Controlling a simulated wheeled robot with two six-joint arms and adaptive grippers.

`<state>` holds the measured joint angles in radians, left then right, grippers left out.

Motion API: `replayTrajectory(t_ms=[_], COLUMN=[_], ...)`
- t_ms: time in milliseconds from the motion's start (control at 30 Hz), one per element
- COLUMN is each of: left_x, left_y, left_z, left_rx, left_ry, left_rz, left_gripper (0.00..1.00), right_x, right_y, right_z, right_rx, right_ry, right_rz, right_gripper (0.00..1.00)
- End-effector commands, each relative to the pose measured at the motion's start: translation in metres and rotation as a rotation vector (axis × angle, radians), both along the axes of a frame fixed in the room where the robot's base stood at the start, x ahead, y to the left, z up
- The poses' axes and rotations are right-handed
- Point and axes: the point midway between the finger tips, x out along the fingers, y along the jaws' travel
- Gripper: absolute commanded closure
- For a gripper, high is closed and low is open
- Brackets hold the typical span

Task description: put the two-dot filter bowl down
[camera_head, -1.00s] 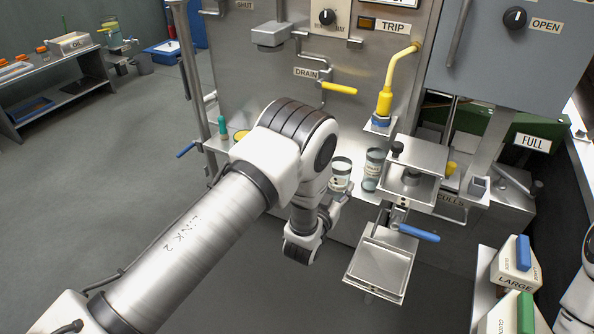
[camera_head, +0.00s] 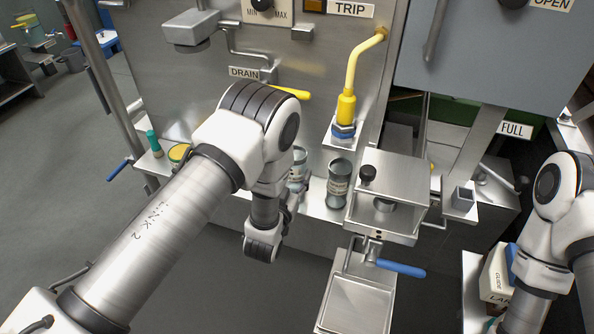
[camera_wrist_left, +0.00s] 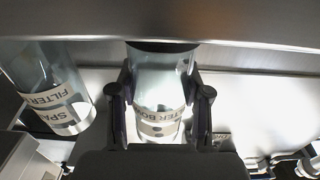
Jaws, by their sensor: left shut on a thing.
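The two-dot filter bowl (camera_wrist_left: 160,75) is a clear jar with a pale label and dark dots, upright between the fingers of my left gripper (camera_wrist_left: 160,100) in the left wrist view. The gripper is shut on it. In the head view the bowl (camera_head: 298,162) shows partly behind my left wrist, at the steel ledge (camera_head: 318,209). I cannot tell whether its base touches the ledge. A second jar, labelled as a spare filter (camera_head: 339,184), stands to its right, apart from it; it also shows at the left of the wrist view (camera_wrist_left: 45,90). My right gripper is out of view.
A yellow-and-blue nozzle (camera_head: 345,110) hangs above the spare jar. A steel press box (camera_head: 385,205) with a blue-handled lever (camera_head: 400,268) and a tray (camera_head: 355,305) are to the right. A green-topped peg (camera_head: 153,143) and a yellow-topped pot (camera_head: 179,153) are on the left.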

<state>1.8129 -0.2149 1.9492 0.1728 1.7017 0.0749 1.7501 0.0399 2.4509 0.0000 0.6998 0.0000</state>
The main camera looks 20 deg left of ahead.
Motion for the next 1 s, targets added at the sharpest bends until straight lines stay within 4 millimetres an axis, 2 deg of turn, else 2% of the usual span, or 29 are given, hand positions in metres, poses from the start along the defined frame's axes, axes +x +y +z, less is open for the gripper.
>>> replayTrajectory(t_ms=[33,367,400,467,833,1000], left_x=[-0.004,-0.004,-0.004,-0.004,-0.006,-0.037], left_y=[0.000,0.000,0.000,0.000,0.000,0.000], left_z=[-0.011,-0.012,-0.011,-0.011,-0.005,-0.006], left_rx=[0.000,0.000,0.000,0.000,0.000,0.001], left_ry=[-0.001,-0.001,-0.001,-0.001,0.000,0.004], left_rz=[0.000,0.000,0.000,0.000,0.000,-0.002], left_gripper=[1.00,1.00,0.45,0.27,0.27,0.27], right_x=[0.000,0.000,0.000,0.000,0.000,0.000], right_y=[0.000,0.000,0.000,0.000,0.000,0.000], right_z=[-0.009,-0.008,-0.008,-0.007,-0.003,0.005], right_rx=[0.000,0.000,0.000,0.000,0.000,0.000], right_ry=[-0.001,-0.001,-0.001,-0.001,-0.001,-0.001], right_rz=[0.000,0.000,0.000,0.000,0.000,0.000], right_gripper=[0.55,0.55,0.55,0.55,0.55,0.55])
